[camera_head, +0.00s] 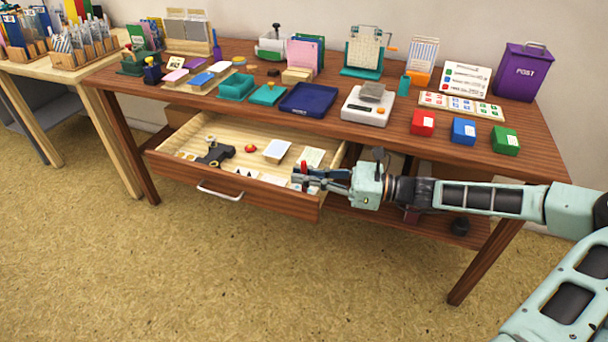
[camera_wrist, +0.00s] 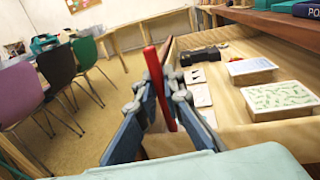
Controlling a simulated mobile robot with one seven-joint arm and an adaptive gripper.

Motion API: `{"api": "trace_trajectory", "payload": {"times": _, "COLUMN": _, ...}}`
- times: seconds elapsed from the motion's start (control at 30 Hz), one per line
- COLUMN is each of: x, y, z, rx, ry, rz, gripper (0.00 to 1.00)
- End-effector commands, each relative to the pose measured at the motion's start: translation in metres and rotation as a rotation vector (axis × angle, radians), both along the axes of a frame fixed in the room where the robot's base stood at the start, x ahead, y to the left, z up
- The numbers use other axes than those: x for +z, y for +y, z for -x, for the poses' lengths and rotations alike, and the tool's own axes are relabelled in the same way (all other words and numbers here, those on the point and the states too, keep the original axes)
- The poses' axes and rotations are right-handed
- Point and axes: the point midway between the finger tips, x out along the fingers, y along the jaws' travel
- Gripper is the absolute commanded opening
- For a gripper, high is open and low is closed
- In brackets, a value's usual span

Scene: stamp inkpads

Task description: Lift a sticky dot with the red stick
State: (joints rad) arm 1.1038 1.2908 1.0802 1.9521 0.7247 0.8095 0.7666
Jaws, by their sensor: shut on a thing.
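My gripper (camera_head: 308,178) is over the right front corner of the open drawer (camera_head: 262,196). It is shut on the red stick (camera_wrist: 154,70), which stands slightly tilted between the fingers. In the wrist view my gripper (camera_wrist: 161,90) hides part of the stick, and its lower end shows below the fingers. The stick's red top also shows in the head view (camera_head: 304,166). White cards (camera_wrist: 197,80) with dark marks lie in the drawer beside the stick. I cannot make out a sticky dot for sure, nor whether the stick touches anything.
The drawer also holds a black tool (camera_head: 215,154), a red-orange round thing (camera_head: 250,149), a pale blue-topped block (camera_head: 277,150) and a green-patterned block (camera_wrist: 281,96). The desk top (camera_head: 390,130) above is crowded with inkpads, trays and a purple post box (camera_head: 522,72). The floor in front is clear.

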Motion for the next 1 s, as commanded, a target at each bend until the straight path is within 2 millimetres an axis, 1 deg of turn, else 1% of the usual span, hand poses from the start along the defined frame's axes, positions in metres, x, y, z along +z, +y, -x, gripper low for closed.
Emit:
{"api": "trace_trajectory", "payload": {"times": 0.03, "x": 0.006, "y": 0.0, "z": 0.0, "rx": 0.0, "ry": 0.0, "rz": 0.0, "gripper": 0.0}}
{"api": "trace_trajectory", "payload": {"times": 0.1, "x": 0.012, "y": 0.0, "z": 0.0, "rx": 0.0, "ry": 0.0, "rz": 0.0, "gripper": 0.0}}
{"api": "trace_trajectory", "payload": {"times": 0.8, "x": 0.063, "y": 0.0, "z": 0.0, "rx": 0.001, "ry": -0.001, "rz": -0.001, "gripper": 0.0}}
{"api": "trace_trajectory", "payload": {"times": 0.9, "x": 0.069, "y": 0.0, "z": 0.0, "rx": 0.0, "ry": -0.001, "rz": -0.001, "gripper": 0.0}}
{"api": "trace_trajectory", "payload": {"times": 1.0, "x": 0.07, "y": 0.0, "z": 0.0, "rx": 0.0, "ry": -0.001, "rz": -0.001, "gripper": 0.0}}
